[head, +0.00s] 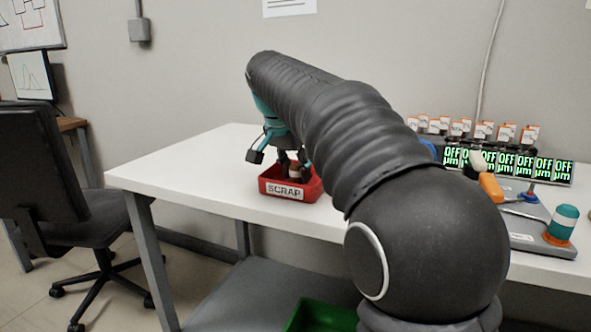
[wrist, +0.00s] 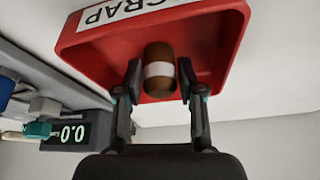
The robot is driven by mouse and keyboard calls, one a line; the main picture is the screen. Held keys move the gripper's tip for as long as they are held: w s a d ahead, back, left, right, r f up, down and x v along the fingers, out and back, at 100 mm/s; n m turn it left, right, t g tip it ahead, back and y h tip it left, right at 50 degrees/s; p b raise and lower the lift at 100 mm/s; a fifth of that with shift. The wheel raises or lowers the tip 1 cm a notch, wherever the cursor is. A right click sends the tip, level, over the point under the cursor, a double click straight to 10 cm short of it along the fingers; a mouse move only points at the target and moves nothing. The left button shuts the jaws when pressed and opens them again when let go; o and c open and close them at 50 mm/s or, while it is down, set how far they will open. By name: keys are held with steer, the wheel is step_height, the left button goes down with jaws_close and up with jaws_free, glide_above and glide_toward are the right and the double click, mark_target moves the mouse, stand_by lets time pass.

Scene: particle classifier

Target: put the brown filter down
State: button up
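The brown filter (wrist: 160,57), a small brown cylinder with a white band, is inside the red scrap tray (wrist: 236,35) in the wrist view. The tray also shows on the white table in the head view (head: 313,188), with a SCRAP label on its front. My gripper (wrist: 160,80) reaches down into the tray, one finger on each side of the filter. Narrow gaps seem to show between the fingers and the filter, so it looks slightly open. In the head view the filter (head: 294,171) is small and partly hidden by the fingers. Its contact with the tray floor is hard to see.
Several small orange-and-white parts (head: 480,130) stand at the back right behind a row of green OFF displays (head: 510,162). A teal-and-orange piece (head: 563,222) stands at the right. The table (head: 190,165) left of the tray is clear. A chair (head: 45,165) stands beyond.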

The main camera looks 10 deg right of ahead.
steer(key=shift+o, duration=1.2)
steer(key=shift+r, duration=0.2)
steer(key=p+v, duration=0.3)
steer(key=v, duration=0.9)
steer(key=shift+d, duration=0.1)
